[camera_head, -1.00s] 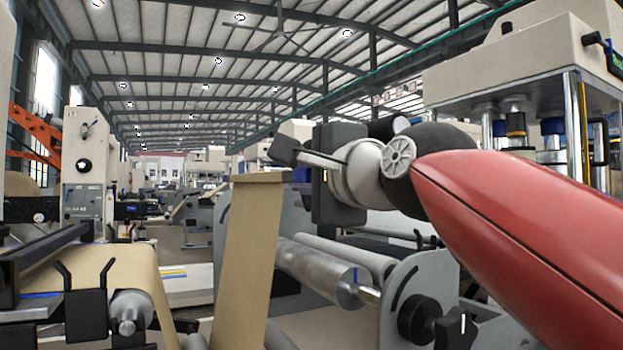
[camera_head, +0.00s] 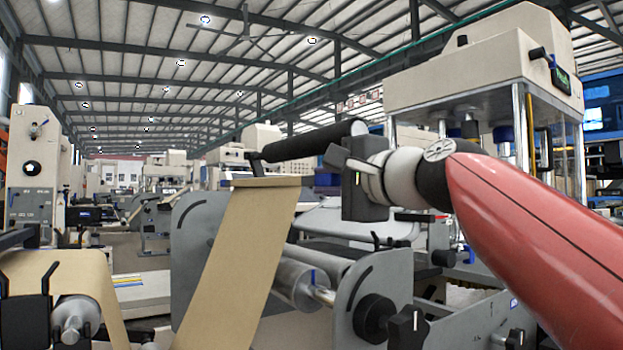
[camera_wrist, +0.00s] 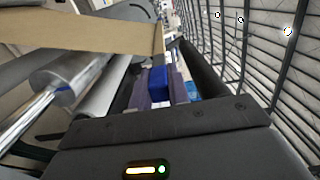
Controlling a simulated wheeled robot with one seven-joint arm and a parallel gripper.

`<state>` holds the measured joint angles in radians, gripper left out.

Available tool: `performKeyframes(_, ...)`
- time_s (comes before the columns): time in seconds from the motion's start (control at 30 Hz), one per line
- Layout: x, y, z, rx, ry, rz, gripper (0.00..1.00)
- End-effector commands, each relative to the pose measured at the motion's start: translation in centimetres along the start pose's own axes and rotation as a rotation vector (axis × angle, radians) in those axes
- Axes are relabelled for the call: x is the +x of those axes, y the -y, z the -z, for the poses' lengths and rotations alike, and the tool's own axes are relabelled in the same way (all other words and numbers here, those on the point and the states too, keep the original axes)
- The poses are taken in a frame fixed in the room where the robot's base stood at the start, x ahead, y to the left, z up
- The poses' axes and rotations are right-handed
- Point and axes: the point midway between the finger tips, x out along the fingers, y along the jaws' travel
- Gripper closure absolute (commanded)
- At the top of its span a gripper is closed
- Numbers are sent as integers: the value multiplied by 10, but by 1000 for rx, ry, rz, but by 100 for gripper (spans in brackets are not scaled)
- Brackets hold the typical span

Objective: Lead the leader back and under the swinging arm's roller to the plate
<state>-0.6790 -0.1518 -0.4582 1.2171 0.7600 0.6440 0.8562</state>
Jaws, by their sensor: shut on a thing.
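The leader is a tan kraft strip (camera_head: 240,255), rising from the bottom to a folded top edge in the head view. My gripper (camera_head: 307,181) is shut on that top end from the right and holds the strip taut and slanted. In the wrist view the strip (camera_wrist: 95,33) crosses the upper left to the fingers (camera_wrist: 160,85). A black roller (camera_head: 310,140), apparently the swinging arm's, lies just above the strip's top in the head view and runs behind my gripper. Its dark length (camera_wrist: 200,75) shows right of the fingers in the wrist view. I cannot identify the plate surely.
Bright metal rollers (camera_head: 298,283) sit between grey side plates (camera_head: 195,235) behind the strip. Black knobs (camera_head: 375,317) stick out at the lower right. A kraft web over a roller (camera_head: 75,322) stands at lower left. A tall press (camera_head: 480,75) stands at right.

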Motion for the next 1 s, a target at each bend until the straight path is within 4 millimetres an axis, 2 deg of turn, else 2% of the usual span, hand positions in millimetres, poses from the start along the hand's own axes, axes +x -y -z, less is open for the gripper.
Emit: performKeyframes(1.0, -3, 1, 114, -2, -7, 1, 100)
